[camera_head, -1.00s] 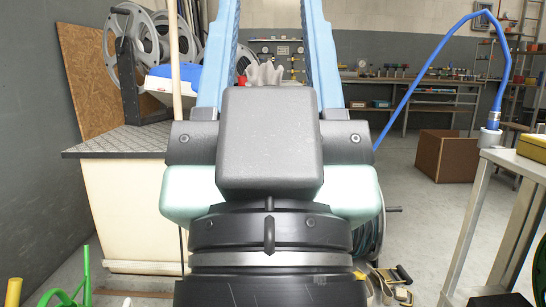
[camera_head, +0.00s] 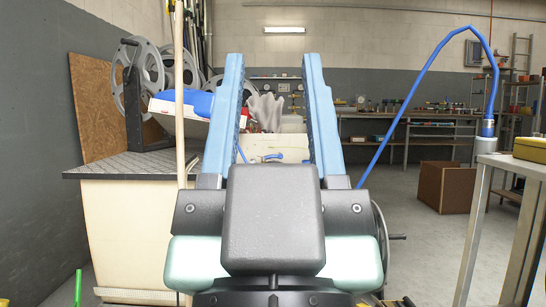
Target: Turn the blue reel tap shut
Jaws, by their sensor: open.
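My gripper (camera_head: 271,62) points away from the camera, with its two long blue fingers spread apart and nothing held between them. Between the fingers, farther off, a small blue curved piece (camera_head: 268,157) shows against a cream panel; it may be the tap handle, but I cannot tell its setting. A blue hose (camera_head: 415,80) rises from behind the right finger, arches over, and ends at a grey fitting (camera_head: 488,128) on the right-hand bench. Part of a reel with a crank handle (camera_head: 397,237) shows right of my gripper; my gripper body hides most of it.
A cream cabinet (camera_head: 125,225) with a dark textured top stands at left, with grey reels (camera_head: 140,75) on or behind it. A pale post (camera_head: 179,110) rises beside it. A metal bench (camera_head: 510,165) is at right. A cardboard box (camera_head: 446,188) sits on open floor.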

